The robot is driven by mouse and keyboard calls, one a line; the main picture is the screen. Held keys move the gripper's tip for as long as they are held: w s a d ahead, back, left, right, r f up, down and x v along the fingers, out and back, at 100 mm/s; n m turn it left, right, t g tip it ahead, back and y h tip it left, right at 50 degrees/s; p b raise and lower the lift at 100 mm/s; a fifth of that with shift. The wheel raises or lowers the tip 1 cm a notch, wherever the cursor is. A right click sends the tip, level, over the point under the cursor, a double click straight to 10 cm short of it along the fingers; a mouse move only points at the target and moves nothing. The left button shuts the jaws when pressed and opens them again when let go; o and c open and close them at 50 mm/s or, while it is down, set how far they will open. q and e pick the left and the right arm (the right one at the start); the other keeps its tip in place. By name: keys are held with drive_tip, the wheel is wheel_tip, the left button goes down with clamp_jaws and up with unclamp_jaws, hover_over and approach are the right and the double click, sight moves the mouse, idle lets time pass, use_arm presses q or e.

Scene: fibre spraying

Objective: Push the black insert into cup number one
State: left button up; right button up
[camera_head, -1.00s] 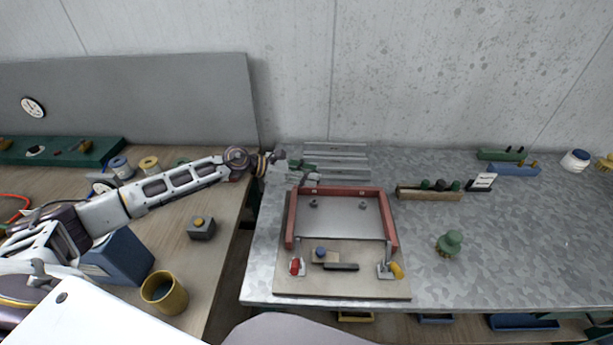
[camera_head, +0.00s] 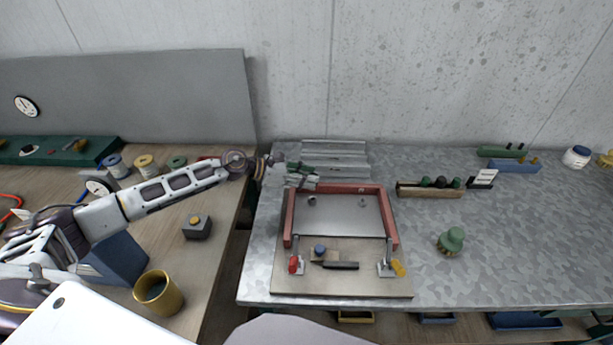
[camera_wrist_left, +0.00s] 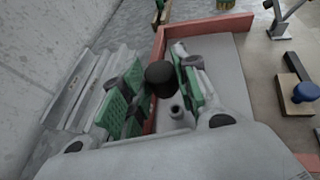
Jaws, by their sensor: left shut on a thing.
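My left gripper (camera_head: 304,177) is over the far left corner of the red-framed fixture. The left wrist view shows its green-padded fingers (camera_wrist_left: 160,95) on either side of a black, round-topped insert (camera_wrist_left: 161,76), and it is shut on that insert. In the head view the insert cannot be made out. A small grey cup (camera_wrist_left: 177,109) shows just below the insert in the wrist view; whether they touch is unclear. The head view shows two small cups on the grey plate, one at left (camera_head: 312,200) and one at right (camera_head: 362,202). No cup number is readable. My right gripper is not in view.
The red frame (camera_head: 393,225) walls the plate on three sides. On the board (camera_head: 300,287) in front are a red-handled clamp (camera_head: 294,265), a yellow-handled clamp (camera_head: 397,268), a blue knob (camera_head: 320,250) and a black bar (camera_head: 341,265). Grey ribbed strips (camera_head: 335,153) lie behind.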

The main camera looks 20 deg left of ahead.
use_arm(q)
drive_tip(key=shift+f+b, duration=1.25)
drive_tip(key=shift+f, duration=0.45)
drive_tip(key=shift+b, duration=0.35)
idle(0.6)
idle(0.6)
idle(0.3)
drive_tip(key=shift+f+b, duration=0.1)
drive_tip(key=shift+b, duration=0.2)
